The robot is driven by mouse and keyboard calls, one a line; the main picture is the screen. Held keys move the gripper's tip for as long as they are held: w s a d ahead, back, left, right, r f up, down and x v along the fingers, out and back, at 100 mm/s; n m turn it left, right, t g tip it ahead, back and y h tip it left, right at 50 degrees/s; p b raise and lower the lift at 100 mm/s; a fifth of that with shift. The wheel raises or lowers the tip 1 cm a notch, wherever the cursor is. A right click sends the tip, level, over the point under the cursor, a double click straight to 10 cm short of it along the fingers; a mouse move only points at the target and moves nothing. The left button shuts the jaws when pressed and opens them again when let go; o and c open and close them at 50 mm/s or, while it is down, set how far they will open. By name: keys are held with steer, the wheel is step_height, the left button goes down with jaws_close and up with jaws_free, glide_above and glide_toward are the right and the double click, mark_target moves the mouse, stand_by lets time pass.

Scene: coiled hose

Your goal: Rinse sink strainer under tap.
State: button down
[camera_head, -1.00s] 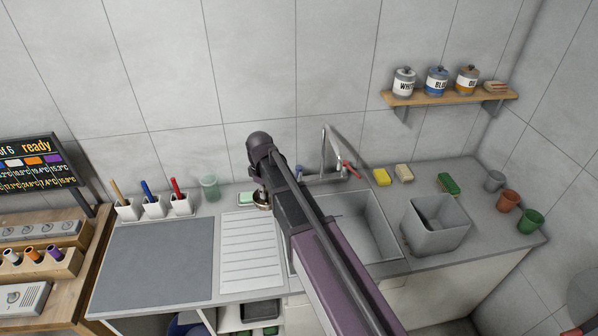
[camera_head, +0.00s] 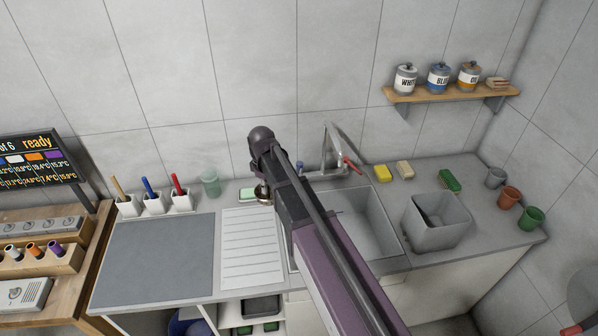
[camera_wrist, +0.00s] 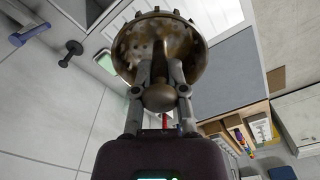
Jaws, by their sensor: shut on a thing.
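The sink strainer (camera_wrist: 194,52) fills the top middle of the wrist view, a round metal basket with brown grime on it. My gripper (camera_wrist: 162,88) is shut on the strainer's knob, with a finger on each side. In the head view the strainer (camera_head: 262,192) shows small below the end of my arm, above the back of the counter by the drainer. The tap (camera_head: 330,150) with a red lever stands behind the sink (camera_head: 372,225), to the right of the strainer. My arm hides the left part of the sink. I cannot see water running.
A grey bin (camera_head: 437,222) stands at the sink's right. A yellow sponge (camera_head: 383,173) and a green brush (camera_head: 449,181) lie on the back counter. A glass (camera_head: 210,183) and pots of brushes (camera_head: 155,204) stand at the left. The ribbed drainer (camera_head: 252,265) is bare.

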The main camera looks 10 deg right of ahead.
steer(key=shift+f, duration=0.15)
step_height(320, 180, down, 18)
steer(key=b, duration=1.8)
steer(key=shift+a+r, duration=0.1)
steer(key=shift+r, duration=0.1)
